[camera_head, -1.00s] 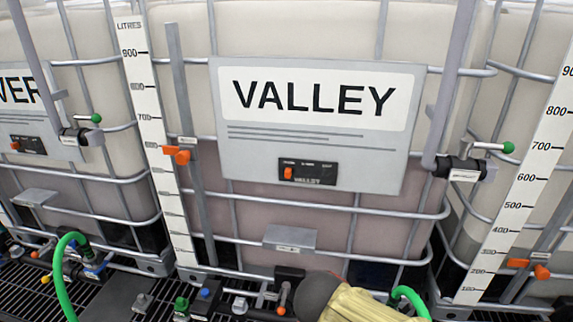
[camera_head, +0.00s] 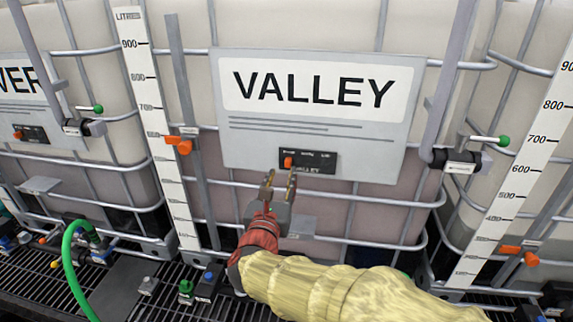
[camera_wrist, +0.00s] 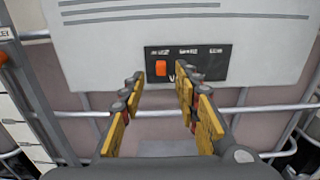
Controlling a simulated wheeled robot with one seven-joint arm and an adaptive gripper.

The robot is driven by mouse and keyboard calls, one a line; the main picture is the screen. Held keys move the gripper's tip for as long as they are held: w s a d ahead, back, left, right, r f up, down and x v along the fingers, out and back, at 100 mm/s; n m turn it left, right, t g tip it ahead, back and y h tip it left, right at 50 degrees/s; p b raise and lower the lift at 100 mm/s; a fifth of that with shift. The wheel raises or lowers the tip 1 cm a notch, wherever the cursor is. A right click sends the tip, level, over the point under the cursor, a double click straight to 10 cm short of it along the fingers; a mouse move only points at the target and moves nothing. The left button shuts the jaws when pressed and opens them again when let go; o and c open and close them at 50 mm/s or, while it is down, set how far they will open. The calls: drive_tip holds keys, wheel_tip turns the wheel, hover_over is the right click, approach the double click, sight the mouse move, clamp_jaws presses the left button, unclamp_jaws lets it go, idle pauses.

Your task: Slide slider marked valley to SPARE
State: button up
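The VALLEY slider is a small black panel (camera_head: 317,162) with an orange knob (camera_head: 288,162), set low on the grey VALLEY sign. The knob stands at the panel's left end, under the first of several small labels too small to read. The wrist view also shows the panel (camera_wrist: 204,62) and the orange knob (camera_wrist: 161,68). My gripper (camera_head: 280,182) is just below the knob, pointing up at it. In the wrist view its yellow-padded fingers (camera_wrist: 160,95) are apart with nothing between them, and the knob appears beyond the gap, not touched.
The VALLEY sign (camera_head: 318,75) hangs on a caged tank with metal bars (camera_head: 380,200). A litre scale (camera_head: 150,95) with an orange pointer (camera_head: 184,146) stands to the left. A green-tipped valve handle (camera_head: 503,141) is to the right. Hoses and fittings lie on the grating below.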

sight(288, 162)
drive_tip(key=x, duration=0.7)
drive_tip(key=shift+c, duration=0.6)
clamp_jaws()
idle(0.3)
